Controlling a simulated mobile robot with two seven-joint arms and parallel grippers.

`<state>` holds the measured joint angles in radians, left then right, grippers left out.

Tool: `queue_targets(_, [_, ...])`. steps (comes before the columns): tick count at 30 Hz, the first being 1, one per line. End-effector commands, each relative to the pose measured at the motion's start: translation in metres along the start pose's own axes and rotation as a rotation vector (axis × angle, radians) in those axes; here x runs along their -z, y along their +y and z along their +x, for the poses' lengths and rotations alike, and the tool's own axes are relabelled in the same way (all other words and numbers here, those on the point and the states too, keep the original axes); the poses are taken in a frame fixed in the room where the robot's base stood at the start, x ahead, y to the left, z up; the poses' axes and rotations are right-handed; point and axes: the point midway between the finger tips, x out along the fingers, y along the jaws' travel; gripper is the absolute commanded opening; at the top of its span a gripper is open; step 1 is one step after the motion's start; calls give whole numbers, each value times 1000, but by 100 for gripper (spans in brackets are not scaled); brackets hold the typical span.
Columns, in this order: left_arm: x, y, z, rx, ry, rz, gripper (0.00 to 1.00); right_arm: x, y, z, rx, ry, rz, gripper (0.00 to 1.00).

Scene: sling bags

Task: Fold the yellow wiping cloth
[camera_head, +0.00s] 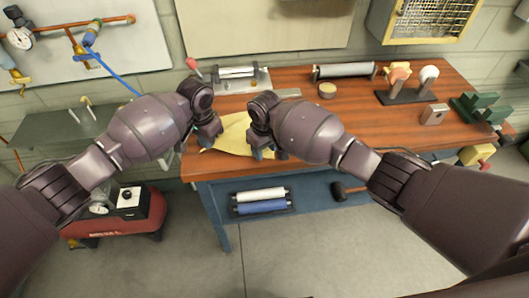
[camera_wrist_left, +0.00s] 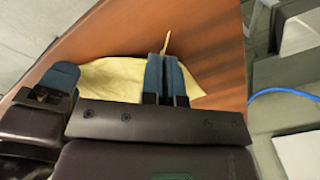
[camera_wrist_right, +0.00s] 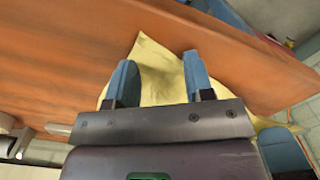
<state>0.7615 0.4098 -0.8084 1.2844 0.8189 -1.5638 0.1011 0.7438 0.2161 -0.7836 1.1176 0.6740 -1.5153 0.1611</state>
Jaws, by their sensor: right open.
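The yellow wiping cloth (camera_head: 233,135) lies at the left front of the wooden workbench, partly hidden by my grippers. My left gripper (camera_head: 211,141) is at the cloth's left side. In the left wrist view its blue fingers (camera_wrist_left: 165,72) are close together, with a thin strip of the cloth (camera_wrist_left: 115,80) sticking up at their tips, so it is shut on the cloth. My right gripper (camera_head: 268,153) is at the cloth's right side. In the right wrist view its fingers (camera_wrist_right: 160,75) are apart, with the cloth (camera_wrist_right: 160,78) showing between and beyond them.
The workbench (camera_head: 340,120) has free wood right of the cloth. Behind stand a metal fixture (camera_head: 240,78), a roller (camera_head: 344,71) and a round tin (camera_head: 327,90). A rack with knobs (camera_head: 405,90) and green blocks (camera_head: 473,107) are at the right. Rolls (camera_head: 260,201) lie on the lower shelf.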

Motion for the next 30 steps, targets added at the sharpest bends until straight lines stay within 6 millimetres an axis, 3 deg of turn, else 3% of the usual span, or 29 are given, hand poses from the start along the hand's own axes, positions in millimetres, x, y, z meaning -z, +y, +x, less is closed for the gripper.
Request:
queue_targets(13, [0,0,0,0,0,0,0,0,0,2,0,0,0,48])
queue_targets(30, [0,0,0,0,0,0,0,0,0,2,0,0,0,5])
